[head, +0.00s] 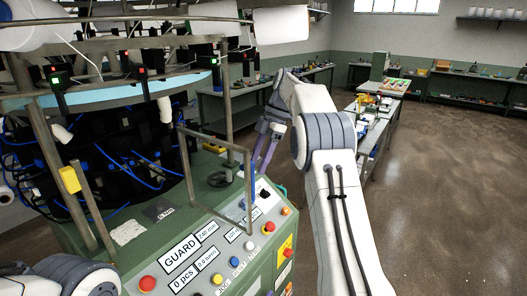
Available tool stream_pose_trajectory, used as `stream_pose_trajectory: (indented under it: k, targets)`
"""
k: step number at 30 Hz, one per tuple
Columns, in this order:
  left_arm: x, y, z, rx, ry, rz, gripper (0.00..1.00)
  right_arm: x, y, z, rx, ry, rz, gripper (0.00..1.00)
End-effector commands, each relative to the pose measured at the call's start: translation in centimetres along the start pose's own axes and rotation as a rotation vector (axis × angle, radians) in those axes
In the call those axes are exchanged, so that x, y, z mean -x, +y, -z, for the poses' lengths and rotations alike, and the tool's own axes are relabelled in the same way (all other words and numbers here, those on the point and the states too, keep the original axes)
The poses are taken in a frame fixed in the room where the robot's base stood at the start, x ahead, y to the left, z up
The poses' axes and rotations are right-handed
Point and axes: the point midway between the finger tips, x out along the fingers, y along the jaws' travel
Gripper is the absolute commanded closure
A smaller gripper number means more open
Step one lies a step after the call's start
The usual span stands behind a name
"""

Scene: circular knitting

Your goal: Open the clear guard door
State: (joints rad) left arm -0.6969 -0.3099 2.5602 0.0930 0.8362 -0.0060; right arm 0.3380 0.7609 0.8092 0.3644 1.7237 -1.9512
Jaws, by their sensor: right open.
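The clear guard door (214,137) shows as a thin metal frame with a see-through pane, standing at the front of the knitting machine above its green panel. I cannot tell from this view whether it is latched. My right gripper (260,168) is open, with its purplish fingers pointing down just right of the door frame's right upright. I cannot tell whether a finger touches the frame. Nothing shows between the fingers. Part of my left arm shows at the bottom left, and its gripper is out of the picture.
The control panel (215,262) below the door carries a red button (147,283), other coloured buttons and a "GUARD" label. A dark handwheel (220,179) sits behind the door. Yarn cones hang above. Workbenches (369,139) stand behind, and the floor (440,200) at right is clear.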

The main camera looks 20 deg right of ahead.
Motion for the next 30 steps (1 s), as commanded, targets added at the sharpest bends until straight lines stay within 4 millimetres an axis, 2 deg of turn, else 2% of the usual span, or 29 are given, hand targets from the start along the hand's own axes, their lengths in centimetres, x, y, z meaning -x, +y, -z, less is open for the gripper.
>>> stream_pose_trajectory:
  k: [4,9,30]
  targets:
    - [0.8,0.1,0.1,-0.001,0.0,0.0,0.5,2.4,0.1,0.0,-0.001,0.0,-0.002,0.48]
    - [1.2,0.1,0.1,-0.002,0.0,0.0,0.5,3.7,0.1,0.1,0.0,0.0,-0.001,0.48]
    - [1.3,0.1,0.1,-0.002,0.0,0.0,0.5,4.0,0.0,0.1,0.0,0.0,0.0,0.48]
